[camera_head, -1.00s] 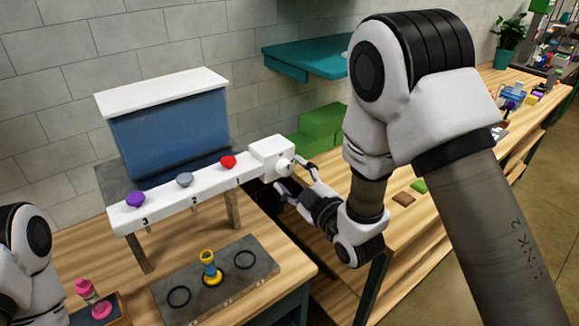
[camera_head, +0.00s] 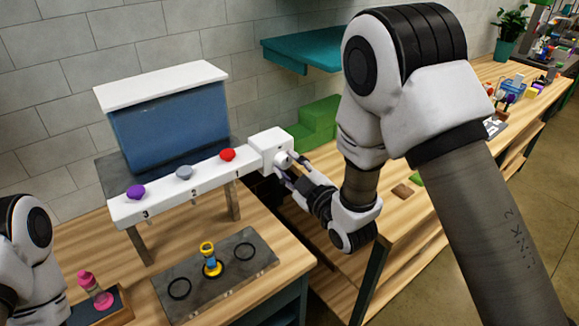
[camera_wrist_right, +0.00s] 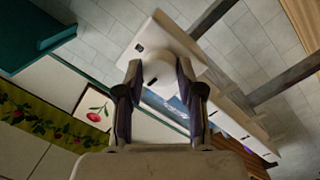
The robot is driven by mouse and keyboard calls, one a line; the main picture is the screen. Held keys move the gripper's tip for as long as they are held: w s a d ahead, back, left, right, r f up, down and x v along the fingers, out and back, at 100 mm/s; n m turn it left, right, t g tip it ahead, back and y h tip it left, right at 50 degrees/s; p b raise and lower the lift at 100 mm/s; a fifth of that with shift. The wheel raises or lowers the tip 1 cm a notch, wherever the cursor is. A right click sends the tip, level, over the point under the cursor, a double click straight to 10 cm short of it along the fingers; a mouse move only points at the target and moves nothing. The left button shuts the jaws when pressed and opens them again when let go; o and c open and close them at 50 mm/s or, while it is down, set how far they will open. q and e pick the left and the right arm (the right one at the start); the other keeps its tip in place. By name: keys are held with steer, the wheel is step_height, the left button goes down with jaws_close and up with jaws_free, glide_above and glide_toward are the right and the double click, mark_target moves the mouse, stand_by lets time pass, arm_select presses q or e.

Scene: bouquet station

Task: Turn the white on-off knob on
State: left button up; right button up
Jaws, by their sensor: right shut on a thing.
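The white on-off knob (camera_head: 283,158) is on the right end face of the white box (camera_head: 268,141) at the end of the dispenser's rail. In the right wrist view the round white knob (camera_wrist_right: 157,72), with a small dark mark, sits between the two fingers. My right gripper (camera_head: 287,168) is shut on the knob, with a finger on each side; it fills the lower middle of the right wrist view (camera_wrist_right: 158,88). Only part of my left arm shows at the left edge; its gripper is out of view.
The white rail (camera_head: 205,178) carries a purple (camera_head: 136,192), a grey (camera_head: 184,173) and a red knob (camera_head: 227,155). Below is a grey plate (camera_head: 220,283) with rings and a yellow-and-blue object (camera_head: 209,259). Green blocks (camera_head: 318,122) stand behind.

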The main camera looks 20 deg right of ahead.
steer(key=m+b, duration=0.1)
steer(key=m, duration=0.2)
steer(key=m+b, duration=0.1)
steer(key=m, duration=0.3)
steer(key=shift+r+m+g+b, duration=0.1)
steer(key=shift+m+g+b, duration=0.2)
steer(key=shift+m+g, duration=0.1)
steer(key=m, duration=0.4)
steer(key=shift+r+y+b, duration=0.1)
steer(key=shift+y+b, duration=0.2)
steer(key=shift+y, duration=0.1)
steer(key=m, duration=0.4)
steer(key=shift+r+g+y, duration=0.1)
steer(key=shift+g+y, duration=0.2)
steer(key=shift+m, duration=0.3)
steer(key=o, duration=1.1)
steer(key=shift+d, duration=0.1)
steer(key=shift+o, duration=0.2)
